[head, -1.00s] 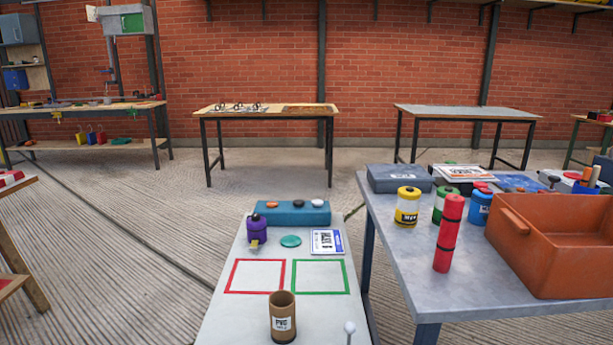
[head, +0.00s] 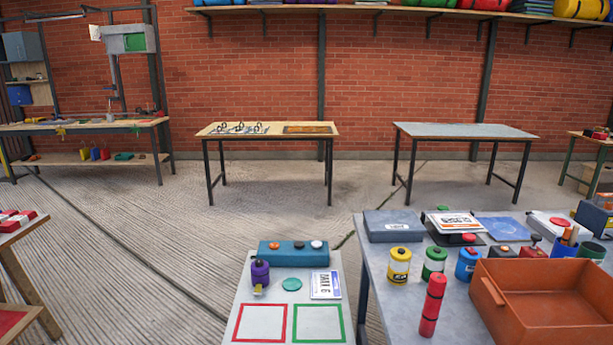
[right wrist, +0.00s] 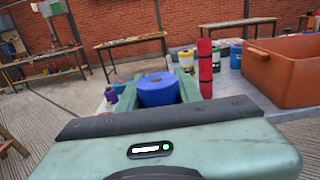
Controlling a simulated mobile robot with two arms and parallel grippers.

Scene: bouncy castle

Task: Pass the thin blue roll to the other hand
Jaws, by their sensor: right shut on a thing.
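My right gripper (right wrist: 157,97) shows in the right wrist view, with green fingers on both sides of a blue roll (right wrist: 158,86). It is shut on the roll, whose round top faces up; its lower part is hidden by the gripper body. The held roll and my right gripper are not in the head view. My left gripper is in neither current view.
A narrow table (head: 246,300) holds red and green outlined squares, a purple dispenser (head: 260,276) and a teal button box (head: 293,252). The grey table (head: 382,262) at right holds a red roll (head: 433,304), several cans and an orange crate (head: 548,298).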

